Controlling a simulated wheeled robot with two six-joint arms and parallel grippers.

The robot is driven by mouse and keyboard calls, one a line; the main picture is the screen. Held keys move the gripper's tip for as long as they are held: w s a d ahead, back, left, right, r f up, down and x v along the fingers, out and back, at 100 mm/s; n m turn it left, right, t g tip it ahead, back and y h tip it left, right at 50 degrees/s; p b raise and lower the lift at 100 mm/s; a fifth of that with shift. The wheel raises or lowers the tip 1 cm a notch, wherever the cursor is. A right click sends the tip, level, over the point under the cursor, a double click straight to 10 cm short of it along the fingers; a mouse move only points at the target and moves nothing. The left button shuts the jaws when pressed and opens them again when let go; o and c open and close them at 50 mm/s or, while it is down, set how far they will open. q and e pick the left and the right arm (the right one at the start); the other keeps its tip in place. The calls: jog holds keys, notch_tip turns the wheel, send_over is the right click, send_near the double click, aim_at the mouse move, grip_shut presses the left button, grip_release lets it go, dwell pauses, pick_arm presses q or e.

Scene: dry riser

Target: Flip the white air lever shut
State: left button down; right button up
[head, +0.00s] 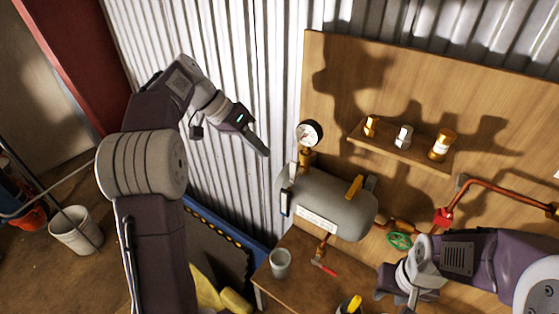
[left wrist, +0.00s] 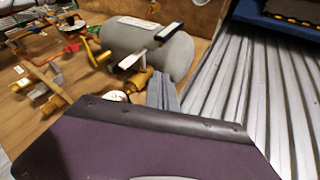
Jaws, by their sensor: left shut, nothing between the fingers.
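The white lever (head: 293,172) stands at the left end of the grey tank, beside the brass stem of the pressure gauge (head: 309,132). In the left wrist view the white lever (left wrist: 131,58) lies across the tank's near end, next to a brass fitting (left wrist: 138,80). My left gripper (head: 264,152) is shut and empty, in the air left of the lever and gauge in the head view. Its shut fingers (left wrist: 163,93) show just below the tank in the left wrist view. My right gripper (head: 413,290) is at the bottom right; its fingertips are not clear.
The grey tank (head: 345,207) also carries a yellow lever (head: 354,187) and a dark lever (head: 285,203). A green handwheel (head: 400,241), a red-handled valve (head: 324,267) and a cup (head: 280,263) are nearby. A shelf (head: 400,146) holds several fittings.

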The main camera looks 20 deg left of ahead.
pick_arm(q)
jog(key=s+d+f+p, duration=0.1)
jog(key=d+f, duration=0.1)
jog(key=d, duration=0.3)
jog(key=shift+d+p, duration=0.25)
jog(key=shift+p, duration=0.05)
jog(key=shift+s, duration=0.1)
jog(key=shift+s+d+r+t+y, duration=0.1)
jog(key=shift+d+t+y, duration=0.2)
jog(key=shift+y, duration=0.3)
